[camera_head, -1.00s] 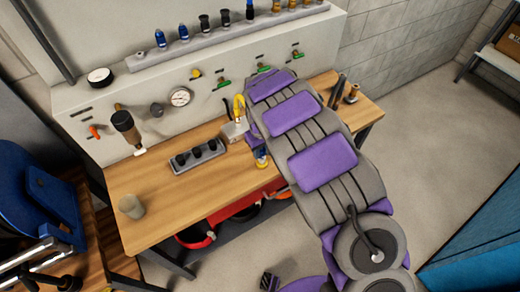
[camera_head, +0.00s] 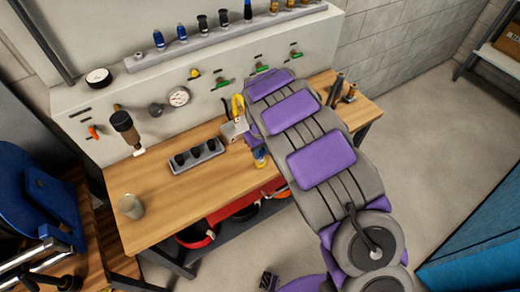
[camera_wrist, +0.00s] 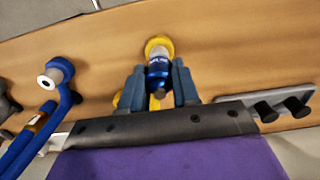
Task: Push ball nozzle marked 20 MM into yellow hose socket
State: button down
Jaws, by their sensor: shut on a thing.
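My gripper (camera_wrist: 158,80) is shut on a blue nozzle (camera_wrist: 158,72) in the wrist view, one grey finger on each side. The nozzle carries a white marking too small to read. A yellow rounded piece (camera_wrist: 158,44) lies right beyond its far end; I cannot tell whether they touch or how far one sits inside the other. In the head view, a yellow hose (camera_head: 238,105) arches at a metal block (camera_head: 233,131) on the bench. A blue and yellow piece (camera_head: 260,158) shows beside my arm at the bench's front edge. My arm hides the fingers there.
A grey holder (camera_head: 197,157) with dark knobs and a beige cup (camera_head: 131,206) stand on the wooden bench (camera_head: 165,215). A rail (camera_head: 240,36) above holds several nozzles. A gauge (camera_head: 179,97) and valves are on the panel behind. The bench's front left is mostly clear.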

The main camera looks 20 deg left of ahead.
jog(key=shift+f, duration=0.35)
jog(key=c, duration=0.8)
grip_release()
jog(key=shift+o, duration=0.2)
jog(key=shift+r, duration=0.1)
notch_tip(320, 180, up, 17)
jog(key=p, duration=0.2)
jog(key=shift+a, duration=0.1)
